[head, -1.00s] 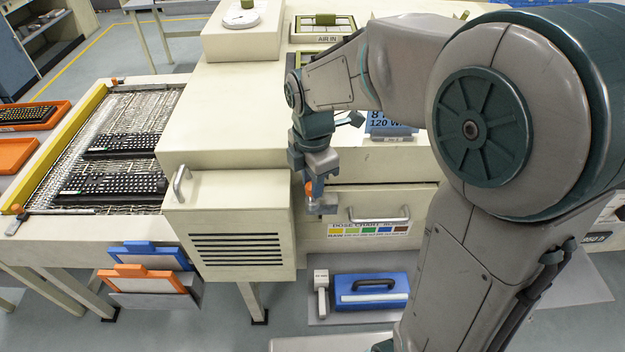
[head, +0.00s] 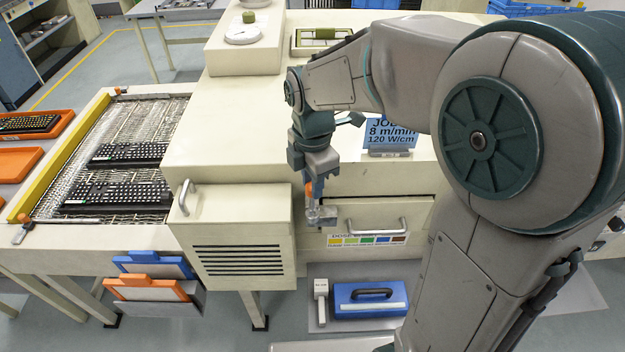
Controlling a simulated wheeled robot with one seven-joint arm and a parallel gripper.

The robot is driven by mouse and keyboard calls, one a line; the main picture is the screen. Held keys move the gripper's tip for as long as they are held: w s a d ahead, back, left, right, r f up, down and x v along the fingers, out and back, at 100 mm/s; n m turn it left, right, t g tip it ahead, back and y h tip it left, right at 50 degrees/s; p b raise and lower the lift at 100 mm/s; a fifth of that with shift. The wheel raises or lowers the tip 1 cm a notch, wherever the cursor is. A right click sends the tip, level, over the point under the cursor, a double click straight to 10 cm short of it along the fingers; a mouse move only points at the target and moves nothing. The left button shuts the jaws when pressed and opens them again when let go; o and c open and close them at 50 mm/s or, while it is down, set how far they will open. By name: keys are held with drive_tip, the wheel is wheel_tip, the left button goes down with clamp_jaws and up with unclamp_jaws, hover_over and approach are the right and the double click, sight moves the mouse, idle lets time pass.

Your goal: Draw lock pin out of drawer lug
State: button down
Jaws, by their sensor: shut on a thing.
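My gripper (head: 311,188) points down in front of the cream machine and is shut on the lock pin. The pin's orange head (head: 309,189) shows between the fingers. A pale metallic part of the pin appears below it, just at the grey drawer lug (head: 329,215). I cannot tell whether the pin's lower end is still inside the lug or just above it. The lug sits at the left end of the drawer (head: 365,214), which has a bar handle (head: 376,228) and looks shut.
A vented box (head: 238,235) with a side handle juts out left of the lug. A blue job sign (head: 390,135) stands on the machine top behind my gripper. A blue toolbox (head: 369,298) lies on the floor mat below. Keyboards (head: 115,195) lie on the mesh conveyor at left.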

drive_tip(key=shift+r+p, duration=0.35)
drive_tip(key=shift+r, duration=1.6)
